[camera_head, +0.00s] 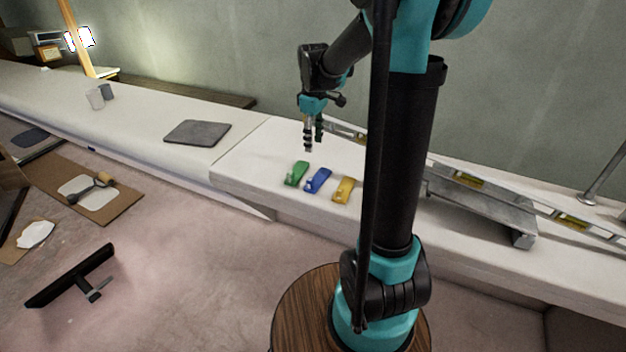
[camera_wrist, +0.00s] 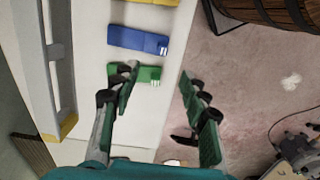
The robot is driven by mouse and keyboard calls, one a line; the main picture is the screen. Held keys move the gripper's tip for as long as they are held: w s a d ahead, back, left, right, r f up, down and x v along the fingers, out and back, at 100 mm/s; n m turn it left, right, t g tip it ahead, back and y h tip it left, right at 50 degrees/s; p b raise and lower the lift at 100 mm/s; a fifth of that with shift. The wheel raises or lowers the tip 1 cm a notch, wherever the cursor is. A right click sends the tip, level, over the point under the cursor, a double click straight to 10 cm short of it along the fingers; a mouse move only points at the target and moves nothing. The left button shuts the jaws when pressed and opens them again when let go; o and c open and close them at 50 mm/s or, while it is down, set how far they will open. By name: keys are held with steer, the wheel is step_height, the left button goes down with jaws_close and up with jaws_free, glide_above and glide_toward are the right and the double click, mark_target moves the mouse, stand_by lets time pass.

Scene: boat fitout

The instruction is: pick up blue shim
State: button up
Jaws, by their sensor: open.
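The blue shim (camera_head: 318,180) lies flat on the white bench, between a green shim (camera_head: 297,173) and a yellow shim (camera_head: 344,190). In the wrist view the blue shim (camera_wrist: 138,39) lies beyond the fingertips, with the green shim (camera_wrist: 147,74) nearer and partly behind one finger. The yellow shim (camera_wrist: 158,2) is cut off by the top edge. My gripper (camera_head: 313,140) is above the bench, a little behind and above the green shim. In the wrist view my gripper (camera_wrist: 164,80) is open, its fingers wide apart with nothing held.
A metal channel (camera_head: 480,200) and a spirit level (camera_head: 570,217) lie on the bench at right. The bench's front edge runs close to the shims.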

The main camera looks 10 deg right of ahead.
glide_toward(310, 179)
steer(key=f, duration=0.2)
steer(key=d+f, duration=0.1)
steer(key=f, duration=0.2)
steer(key=shift+s+f, duration=0.1)
steer(key=shift+f, duration=0.15)
steer(key=f, duration=0.2)
steer(key=a+f, duration=0.1)
steer(key=shift+f, duration=0.35)
steer(key=shift+d+f, duration=0.1)
steer(key=shift+f, duration=0.65)
jaws_close()
